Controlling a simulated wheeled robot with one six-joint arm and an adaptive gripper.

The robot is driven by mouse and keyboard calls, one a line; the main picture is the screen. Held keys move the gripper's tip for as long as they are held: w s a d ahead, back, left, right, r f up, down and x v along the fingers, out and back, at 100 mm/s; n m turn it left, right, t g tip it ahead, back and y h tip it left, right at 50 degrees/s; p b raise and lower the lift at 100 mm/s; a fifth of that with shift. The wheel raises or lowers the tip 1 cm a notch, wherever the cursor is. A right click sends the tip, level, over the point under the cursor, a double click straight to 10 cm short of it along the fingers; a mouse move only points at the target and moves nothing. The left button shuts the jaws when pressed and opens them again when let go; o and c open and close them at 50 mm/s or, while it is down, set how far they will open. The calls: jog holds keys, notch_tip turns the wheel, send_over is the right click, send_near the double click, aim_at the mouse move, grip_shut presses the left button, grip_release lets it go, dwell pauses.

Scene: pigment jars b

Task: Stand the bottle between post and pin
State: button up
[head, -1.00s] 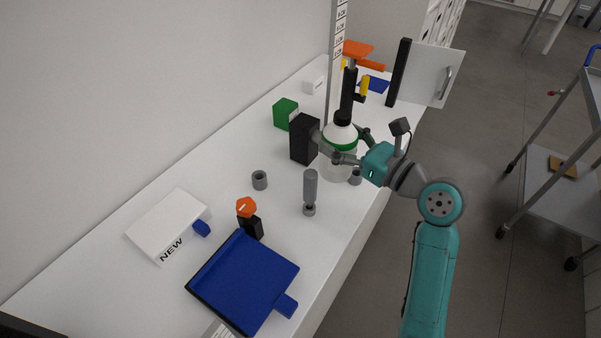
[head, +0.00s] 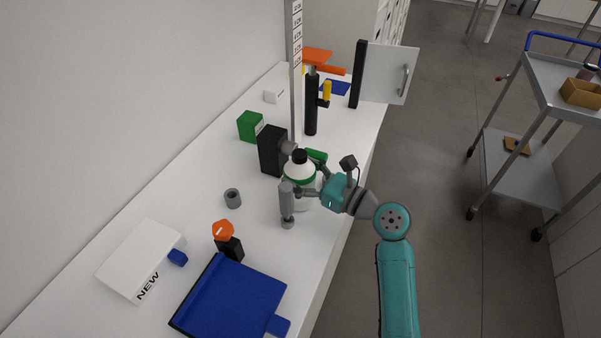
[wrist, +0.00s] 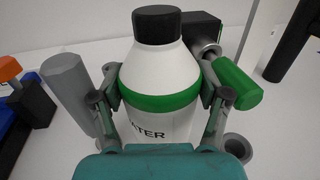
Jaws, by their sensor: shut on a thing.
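The bottle (head: 301,171) is white with a green band and a black cap. It is upright, and my gripper (wrist: 160,102) is shut on it around the band; the lettering "ATER" shows below. A green cylinder (wrist: 235,83) lies sideways at the right finger. A short grey ring-like piece (wrist: 239,147) is on the table at right. I cannot tell which is the pin, or whether the bottle's base touches the table.
A black block (head: 271,150) with a grey knob stands behind the bottle. A green box (head: 250,126), a grey ring (head: 232,198), an orange-topped black piece (head: 229,247) and a blue tray (head: 235,298) are on the white table. A tall scale (head: 296,70) rises behind.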

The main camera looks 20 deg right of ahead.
jog(key=shift+f, duration=0.25)
jog(key=o, duration=1.2)
jog(key=shift+c, duration=0.2)
jog(key=shift+s+r, duration=0.1)
jog(key=shift+r, duration=0.05)
jog(key=v, duration=1.2)
